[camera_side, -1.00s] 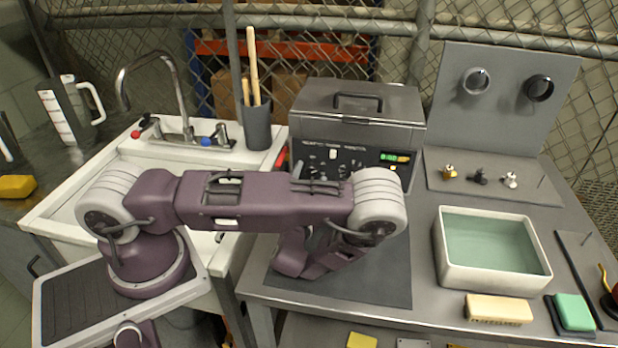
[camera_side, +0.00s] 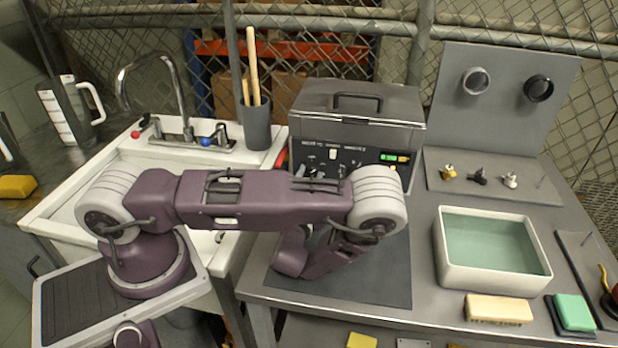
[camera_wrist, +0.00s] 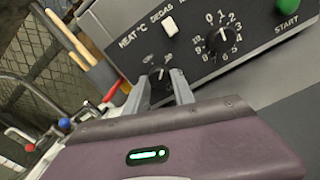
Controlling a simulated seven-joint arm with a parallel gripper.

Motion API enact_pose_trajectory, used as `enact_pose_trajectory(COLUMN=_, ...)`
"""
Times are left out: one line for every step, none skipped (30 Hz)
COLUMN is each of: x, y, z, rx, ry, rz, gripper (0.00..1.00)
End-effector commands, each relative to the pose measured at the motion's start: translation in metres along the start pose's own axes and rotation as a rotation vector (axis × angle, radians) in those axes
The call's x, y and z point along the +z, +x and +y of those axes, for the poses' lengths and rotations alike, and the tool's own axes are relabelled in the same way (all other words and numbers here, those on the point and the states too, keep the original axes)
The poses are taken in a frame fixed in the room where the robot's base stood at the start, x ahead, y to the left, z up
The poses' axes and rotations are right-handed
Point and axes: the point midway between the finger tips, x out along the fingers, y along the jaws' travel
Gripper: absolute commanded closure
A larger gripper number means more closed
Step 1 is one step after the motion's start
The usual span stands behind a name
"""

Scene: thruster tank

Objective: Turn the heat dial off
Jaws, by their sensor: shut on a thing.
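The heat dial (camera_wrist: 160,74) is a small dark knob under the "HEAT °C" label on the grey cleaner's black front panel (camera_wrist: 240,30). In the wrist view my gripper (camera_wrist: 161,88) has its two grey fingers on either side of the dial, shut on it. The fingers cover part of the dial, so its exact setting cannot be read. In the side view the lidded cleaner (camera_side: 358,100) stands at the back of the table, and my arm hides my gripper and much of the panel.
Beside the heat dial are a white switch (camera_wrist: 170,26), a numbered timer dial (camera_wrist: 222,42) and a green START button (camera_wrist: 288,5). A tub of green liquid (camera_side: 490,245) stands to the right. A sink with a faucet (camera_side: 160,95) is at the left.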

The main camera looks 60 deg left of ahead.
Motion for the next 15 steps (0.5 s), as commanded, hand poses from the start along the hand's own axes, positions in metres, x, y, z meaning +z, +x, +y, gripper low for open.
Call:
enact_pose_trajectory(x=-0.0003, y=-0.0004, z=-0.0002, rx=-0.001, ry=-0.041, rz=0.002, gripper=1.0)
enact_pose_trajectory(x=-0.0003, y=-0.0004, z=-0.0003, rx=-0.001, ry=-0.069, rz=0.003, gripper=1.0)
enact_pose_trajectory(x=-0.0003, y=-0.0004, z=-0.0003, rx=-0.002, ry=-0.107, rz=0.004, gripper=1.0)
enact_pose_trajectory(x=-0.0002, y=-0.0004, z=-0.0003, rx=-0.002, ry=-0.136, rz=0.004, gripper=1.0)
enact_pose_trajectory(x=-0.0002, y=-0.0004, z=-0.0002, rx=-0.002, ry=-0.164, rz=0.005, gripper=1.0)
enact_pose_trajectory(x=-0.0001, y=-0.0003, z=-0.0002, rx=-0.002, ry=-0.202, rz=0.005, gripper=1.0)
enact_pose_trajectory(x=0.0, y=-0.0003, z=-0.0002, rx=-0.003, ry=-0.231, rz=0.006, gripper=1.0)
enact_pose_trajectory(x=0.0, y=-0.0003, z=-0.0002, rx=-0.003, ry=-0.26, rz=0.006, gripper=1.0)
enact_pose_trajectory(x=0.0001, y=-0.0003, z=-0.0002, rx=-0.003, ry=-0.297, rz=0.007, gripper=1.0)
enact_pose_trajectory(x=0.0001, y=-0.0003, z=-0.0002, rx=-0.003, ry=-0.326, rz=0.007, gripper=1.0)
enact_pose_trajectory(x=0.0002, y=-0.0003, z=-0.0002, rx=-0.004, ry=-0.354, rz=0.008, gripper=1.0)
enact_pose_trajectory(x=0.0002, y=-0.0004, z=-0.0002, rx=-0.004, ry=-0.39, rz=0.008, gripper=1.0)
enact_pose_trajectory(x=0.0002, y=-0.0004, z=-0.0003, rx=-0.005, ry=-0.417, rz=0.009, gripper=1.0)
enact_pose_trajectory(x=0.0001, y=-0.0004, z=-0.0003, rx=-0.005, ry=-0.444, rz=0.01, gripper=1.0)
enact_pose_trajectory(x=0.0001, y=-0.0005, z=-0.0004, rx=-0.005, ry=-0.478, rz=0.011, gripper=1.0)
